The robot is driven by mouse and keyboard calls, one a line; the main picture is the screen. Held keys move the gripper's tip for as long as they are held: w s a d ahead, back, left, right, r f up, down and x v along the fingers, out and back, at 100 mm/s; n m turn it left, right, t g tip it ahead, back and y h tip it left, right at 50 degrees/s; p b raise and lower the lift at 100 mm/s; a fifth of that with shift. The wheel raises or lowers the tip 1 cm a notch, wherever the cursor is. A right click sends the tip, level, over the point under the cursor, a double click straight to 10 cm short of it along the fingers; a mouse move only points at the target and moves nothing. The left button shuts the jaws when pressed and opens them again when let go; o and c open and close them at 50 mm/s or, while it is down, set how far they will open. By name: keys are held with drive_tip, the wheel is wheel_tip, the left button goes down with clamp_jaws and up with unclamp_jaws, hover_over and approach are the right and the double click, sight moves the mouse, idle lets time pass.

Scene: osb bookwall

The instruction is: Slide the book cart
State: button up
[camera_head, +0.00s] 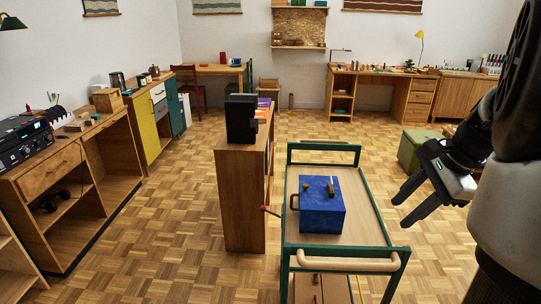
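The cart (366,215) stands in the middle foreground, with a green frame and a light wooden top shelf. Its near end has a pale wooden handle bar (350,264). A blue box (322,213) with a brown side handle and small items on top stands on the top shelf. The lower shelf is mostly hidden, with a few thin objects showing below the handle. My gripper (400,213) is to the right of the cart, above the floor. Its two dark fingers are apart and empty, pointing left toward the cart, with no visible contact.
A wooden bookcase (240,200) with a black object (241,120) on top stands close to the cart's left side. A green box (413,148) sits beyond my gripper. Parquet floor (155,235) is clear left of the bookcase. Desks and cabinets line the walls.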

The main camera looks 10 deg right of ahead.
wheel_tip(320, 180, down, 4)
drive_tip(key=s+m+y, duration=0.1)
drive_tip(key=b, duration=0.4)
approach(359, 265)
drive_tip(key=shift+g+y, duration=0.3)
drive_tip(key=x, duration=0.8)
drive_tip(key=shift+w+d+f, duration=0.15)
drive_tip(key=shift+w+d, duration=0.05)
drive_tip(key=shift+w, duration=0.05)
clamp_jaws()
